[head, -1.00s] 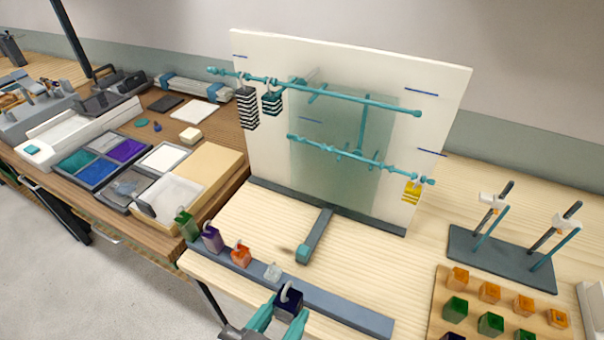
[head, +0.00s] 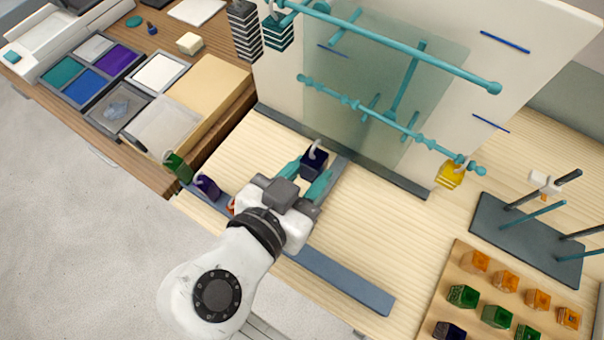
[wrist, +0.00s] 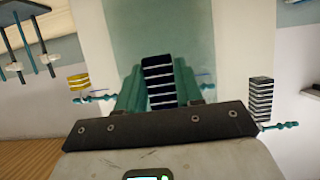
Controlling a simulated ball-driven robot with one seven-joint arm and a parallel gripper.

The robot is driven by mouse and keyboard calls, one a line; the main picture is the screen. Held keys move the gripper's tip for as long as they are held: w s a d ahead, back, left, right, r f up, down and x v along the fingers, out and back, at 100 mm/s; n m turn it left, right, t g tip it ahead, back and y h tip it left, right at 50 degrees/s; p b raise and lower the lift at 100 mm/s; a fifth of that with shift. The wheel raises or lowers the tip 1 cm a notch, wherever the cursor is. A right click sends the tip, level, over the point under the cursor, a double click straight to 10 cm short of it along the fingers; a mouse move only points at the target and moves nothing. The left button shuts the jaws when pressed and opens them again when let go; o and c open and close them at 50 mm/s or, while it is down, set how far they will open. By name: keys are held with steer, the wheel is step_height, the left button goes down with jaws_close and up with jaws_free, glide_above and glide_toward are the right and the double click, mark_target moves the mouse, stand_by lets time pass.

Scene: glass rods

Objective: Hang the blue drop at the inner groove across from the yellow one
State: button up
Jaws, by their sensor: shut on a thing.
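The blue drop (head: 314,163), a dark blue block with a pale hook on top, is held between the teal fingers of my gripper (head: 305,178) in the head view. It is in front of the panel, below the lower teal rod (head: 350,107). In the wrist view a dark block with pale bands (wrist: 160,80) shows between the fingers. The yellow drop (head: 449,174) hangs near the right end of the lower rod; it also shows at left in the wrist view (wrist: 78,82). The lower rod's left end has beads and no drop hanging there.
Two striped drops (head: 244,32) hang from the upper rod (head: 400,45) at left. A green drop (head: 178,166) and a purple drop (head: 207,185) stand on the front rail (head: 340,280). A dark stand with posts (head: 525,240) and a board of drops (head: 440,305) are at right.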

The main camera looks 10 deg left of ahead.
mark_target(309, 167)
steer(key=w+d, duration=0.3)
steer(key=w, duration=0.6)
steer(key=shift+w+d+p, duration=0.2)
steer(key=shift+p, duration=0.1)
stand_by(0.4)
steer(key=shift+s, duration=0.1)
stand_by(1.0)
steer(key=shift+f+b, duration=0.55)
steer(key=shift+b, duration=0.35)
steer(key=o, duration=1.2)
steer(key=b+v, duration=0.2)
steer(key=v, duration=0.8)
steer(key=shift+s+a+r, duration=0.1)
steer(key=shift+s+r, duration=0.05)
steer(key=shift+s, duration=0.2)
